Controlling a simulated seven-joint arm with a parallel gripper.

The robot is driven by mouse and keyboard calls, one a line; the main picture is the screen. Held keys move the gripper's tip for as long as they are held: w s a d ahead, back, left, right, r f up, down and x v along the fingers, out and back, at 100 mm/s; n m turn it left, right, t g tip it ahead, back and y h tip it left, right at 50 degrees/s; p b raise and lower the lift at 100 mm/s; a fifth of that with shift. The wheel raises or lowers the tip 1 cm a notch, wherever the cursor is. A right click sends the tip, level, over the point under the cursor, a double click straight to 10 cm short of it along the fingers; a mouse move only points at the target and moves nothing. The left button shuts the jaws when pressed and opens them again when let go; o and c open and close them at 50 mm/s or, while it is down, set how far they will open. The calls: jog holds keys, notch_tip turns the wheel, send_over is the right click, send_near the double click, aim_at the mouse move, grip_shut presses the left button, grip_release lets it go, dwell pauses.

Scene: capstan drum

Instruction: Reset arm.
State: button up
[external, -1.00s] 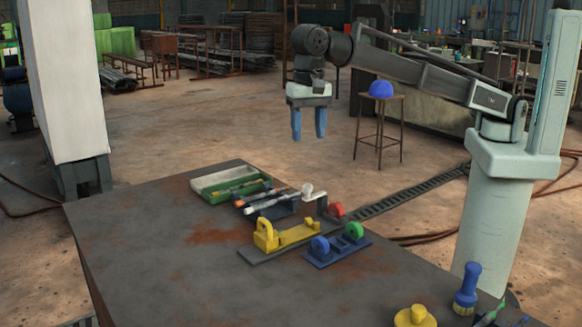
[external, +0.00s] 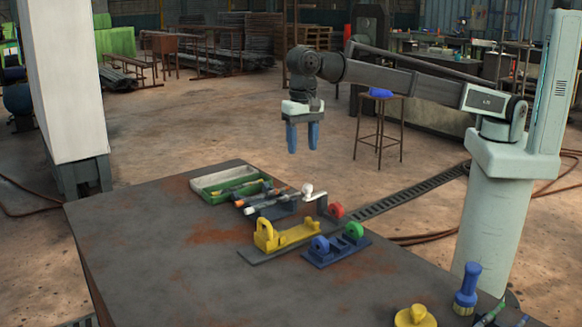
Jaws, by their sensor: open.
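My gripper (external: 303,150) hangs in the air above the far part of the table, fingers pointing down. Its two blue fingers are apart with nothing between them. Below it on the grey table (external: 160,255) stands a yellow piece with an arched handle (external: 266,236) on a grey plate. A blue base with a blue and a green round part (external: 338,246) sits beside it. A white-topped part (external: 308,190) and a red round part (external: 336,211) stand just behind. My gripper touches none of them.
A green and white tray (external: 225,185) and dark holders with rod-like tools (external: 268,206) lie at the table's back edge. A yellow knob (external: 415,317) and a blue-handled brush (external: 467,287) are at the front right. The table's left and front are clear.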

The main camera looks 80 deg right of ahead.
jog(key=s+d+f+n, duration=0.1)
jog(key=d+f+n, duration=0.1)
jog(key=d+f, duration=0.95)
jog(key=d+f+n, duration=0.2)
jog(key=d+f, duration=0.6)
jog(key=d, duration=0.7)
jog(key=s+d+f+n, duration=0.2)
jog(key=s+d+f, duration=0.3)
jog(key=d, duration=0.3)
jog(key=s+d+f+n, duration=0.1)
jog(key=s+d+f, duration=0.4)
jog(key=d, duration=0.4)
jog(key=s+d+f+n, duration=0.2)
jog(key=s+d+f, duration=0.3)
jog(key=d, duration=0.3)
jog(key=s+d+f+n, duration=0.2)
jog(key=s+d+f, duration=0.1)
jog(key=s+d, duration=0.45)
jog(key=s+f+g, duration=0.3)
jog(key=s+f, duration=0.7)
jog(key=s, duration=0.4)
jog(key=s+f+g, duration=0.3)
jog(key=s+f, duration=0.7)
jog(key=s, duration=0.5)
jog(key=shift+s+a+g, duration=0.25)
jog(key=shift+a+g, duration=0.15)
jog(key=shift+a, duration=0.05)
